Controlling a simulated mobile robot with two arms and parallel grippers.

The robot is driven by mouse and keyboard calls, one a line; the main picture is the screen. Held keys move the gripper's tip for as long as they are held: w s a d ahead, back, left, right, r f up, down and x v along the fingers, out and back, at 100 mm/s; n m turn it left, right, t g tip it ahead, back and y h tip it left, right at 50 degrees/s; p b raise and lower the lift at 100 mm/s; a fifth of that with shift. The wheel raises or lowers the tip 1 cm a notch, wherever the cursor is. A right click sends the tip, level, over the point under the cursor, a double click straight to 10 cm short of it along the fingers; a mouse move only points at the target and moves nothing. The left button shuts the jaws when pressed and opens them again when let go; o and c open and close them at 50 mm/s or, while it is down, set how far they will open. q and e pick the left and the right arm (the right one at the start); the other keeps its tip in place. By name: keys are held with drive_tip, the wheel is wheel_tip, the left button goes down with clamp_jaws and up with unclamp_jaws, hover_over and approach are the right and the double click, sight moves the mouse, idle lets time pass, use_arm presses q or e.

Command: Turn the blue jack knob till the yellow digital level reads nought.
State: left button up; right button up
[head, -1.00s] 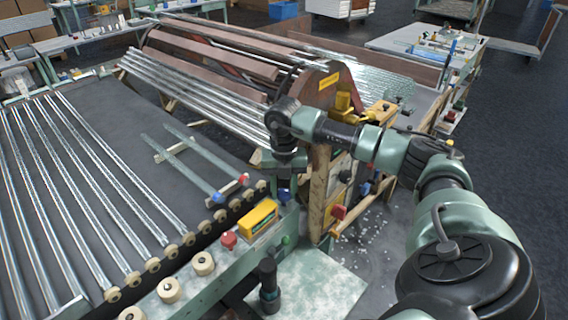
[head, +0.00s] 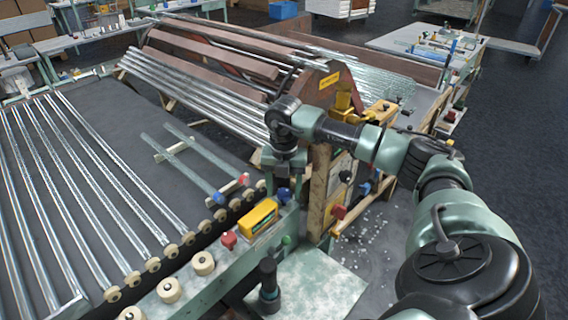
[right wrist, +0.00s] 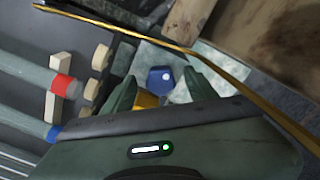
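The yellow digital level (head: 258,217) lies on the pale green rail at the near right end of the roller table. Its reading is too small to make out. The blue jack knob (head: 283,196) sits just beyond the level's right end, and it also shows in the right wrist view (right wrist: 160,77). My right gripper (head: 284,192) points down over the knob, fingers apart. In the right wrist view the knob appears between the two fingertips (right wrist: 163,84), with a gap on each side. Part of the yellow level (right wrist: 147,99) shows behind the gripper body. My left gripper is out of sight.
A red knob (head: 229,240) stands left of the level and a green knob (head: 287,240) on the rail's side. Glass tubes (head: 95,180) lie on the table at left. A wooden post (head: 318,190) stands close right of my gripper. The slatted drum (head: 215,70) is behind.

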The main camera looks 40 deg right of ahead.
sight(284, 192)
wheel_tip(284, 192, up, 8)
drive_tip(key=shift+f+b, duration=0.15)
drive_tip(key=shift+b, duration=0.65)
drive_tip(key=shift+s, duration=0.1)
idle(0.3)
